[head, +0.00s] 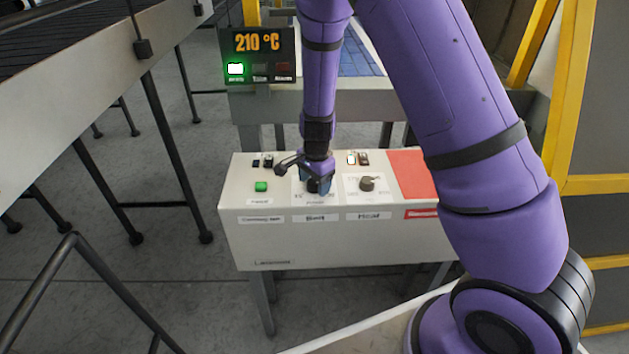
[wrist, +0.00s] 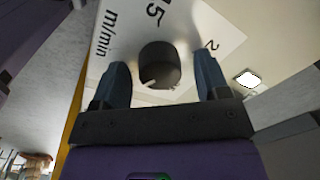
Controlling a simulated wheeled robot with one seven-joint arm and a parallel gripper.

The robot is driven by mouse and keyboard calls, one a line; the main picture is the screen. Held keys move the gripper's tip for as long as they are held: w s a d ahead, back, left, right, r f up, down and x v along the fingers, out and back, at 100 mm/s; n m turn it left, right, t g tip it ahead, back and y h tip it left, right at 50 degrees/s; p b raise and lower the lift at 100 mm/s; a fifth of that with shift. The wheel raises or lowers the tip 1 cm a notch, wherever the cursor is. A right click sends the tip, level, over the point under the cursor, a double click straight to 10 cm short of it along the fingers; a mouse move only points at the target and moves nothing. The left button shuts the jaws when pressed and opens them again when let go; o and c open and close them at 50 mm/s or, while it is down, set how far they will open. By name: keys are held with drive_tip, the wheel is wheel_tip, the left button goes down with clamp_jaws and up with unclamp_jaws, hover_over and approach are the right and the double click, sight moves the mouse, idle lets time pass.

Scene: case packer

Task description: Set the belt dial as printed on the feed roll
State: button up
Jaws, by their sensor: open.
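The belt dial is a dark round knob (wrist: 160,62) in the wrist view, with a pale mark near its lower edge. It stands on a white scale plate (wrist: 112,22) printed with "m/min", "15" and a "2" at the right. In the head view the dial (head: 313,187) is mostly hidden under my gripper (head: 316,182), above a label reading "Belt". My gripper (wrist: 163,88) has its two blue-grey fingers apart, one on each side of the knob, with gaps visible between. The feed roll and its print are not identifiable in view.
A second knob (head: 367,184) sits right of the dial, above a "Head" label. A green button (head: 261,187) is at the left and a red panel (head: 410,174) at the right. A display (head: 258,54) reads 210 °C with a green light. A conveyor (head: 90,75) stands left.

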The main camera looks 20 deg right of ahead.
sight(316, 183)
drive_tip(key=shift+r, duration=0.1)
wheel_tip(316, 183, up, 11)
drive_tip(key=shift+s+d+f, duration=0.15)
drive_tip(key=shift+s+f, duration=0.05)
drive_tip(key=shift+s, duration=0.1)
idle(0.4)
drive_tip(key=s+d+r+n+t+y, duration=0.1)
drive_tip(key=s+d+r+n, duration=0.15)
drive_tip(key=s+r, duration=0.5)
drive_tip(key=s+d+r+n+t+y, duration=0.1)
drive_tip(key=s+r+n, duration=0.3)
drive_tip(key=r, duration=0.6)
drive_tip(key=s+d+r+n+t+h, duration=0.1)
drive_tip(key=s+r+n, duration=0.2)
drive_tip(key=s, duration=0.5)
drive_tip(key=s+d+r+n+t+h, duration=0.1)
drive_tip(key=s+r+n, duration=0.3)
drive_tip(key=s, duration=0.5)
drive_tip(key=shift+d+r+t, duration=0.3)
drive_tip(key=shift+d+r, duration=0.25)
drive_tip(key=shift+r, duration=0.05)
